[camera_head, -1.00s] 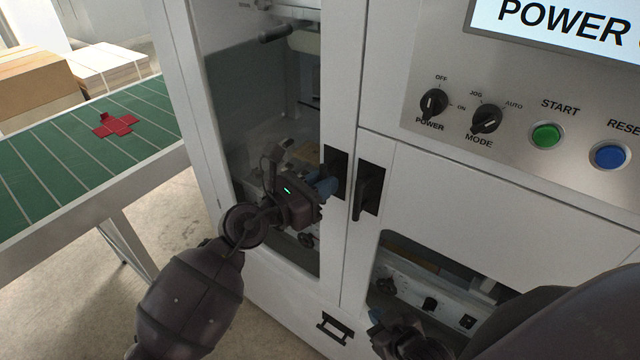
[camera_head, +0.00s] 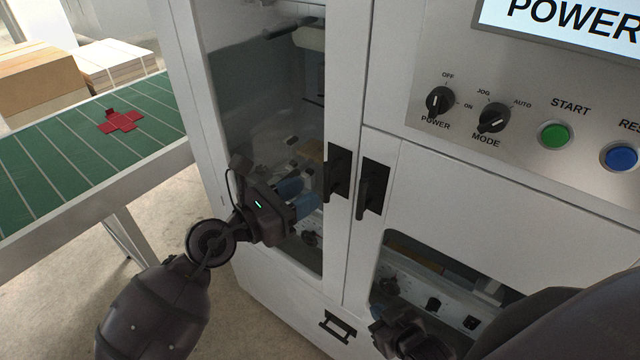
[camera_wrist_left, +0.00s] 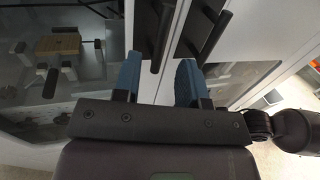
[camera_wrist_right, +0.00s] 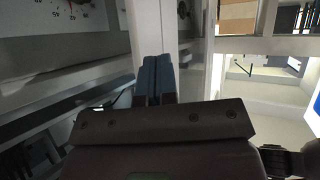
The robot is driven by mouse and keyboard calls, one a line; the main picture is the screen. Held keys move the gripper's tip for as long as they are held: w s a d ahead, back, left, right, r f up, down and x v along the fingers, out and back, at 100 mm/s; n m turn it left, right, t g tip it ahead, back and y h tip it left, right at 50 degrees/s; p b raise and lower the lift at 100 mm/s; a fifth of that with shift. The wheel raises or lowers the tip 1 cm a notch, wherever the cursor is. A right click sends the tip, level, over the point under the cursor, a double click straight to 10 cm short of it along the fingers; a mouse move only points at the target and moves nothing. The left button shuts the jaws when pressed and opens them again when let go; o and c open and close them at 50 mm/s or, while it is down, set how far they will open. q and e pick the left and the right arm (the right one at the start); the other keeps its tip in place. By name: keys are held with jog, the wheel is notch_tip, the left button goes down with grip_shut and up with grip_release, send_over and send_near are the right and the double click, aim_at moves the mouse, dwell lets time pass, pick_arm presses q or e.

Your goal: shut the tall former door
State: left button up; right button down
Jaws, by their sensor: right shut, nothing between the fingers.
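The tall former door (camera_head: 345,70) is a white frame around a dark clear window, with a black handle (camera_head: 338,173) on its right edge. Its right edge lies close against the cabinet front, with only a thin seam showing; I cannot tell whether it is fully latched. My left gripper (camera_head: 305,195) is open and empty in front of the window, left of the handle and apart from it. In the left wrist view the blue fingers (camera_wrist_left: 158,80) are spread, with the door handle (camera_wrist_left: 157,30) beyond them. My right gripper (camera_wrist_right: 158,78) is shut and empty, low at the lower window.
A second black handle (camera_head: 373,187) is on the neighbouring lower door (camera_head: 480,200). The control panel (camera_head: 530,110) has knobs and buttons. A green conveyor (camera_head: 60,150) carrying a red cross-shaped blank (camera_head: 122,122) stands to the left. Floor is clear between conveyor and cabinet.

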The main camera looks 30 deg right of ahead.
pick_arm(q)
jog(key=shift+v, duration=2.2)
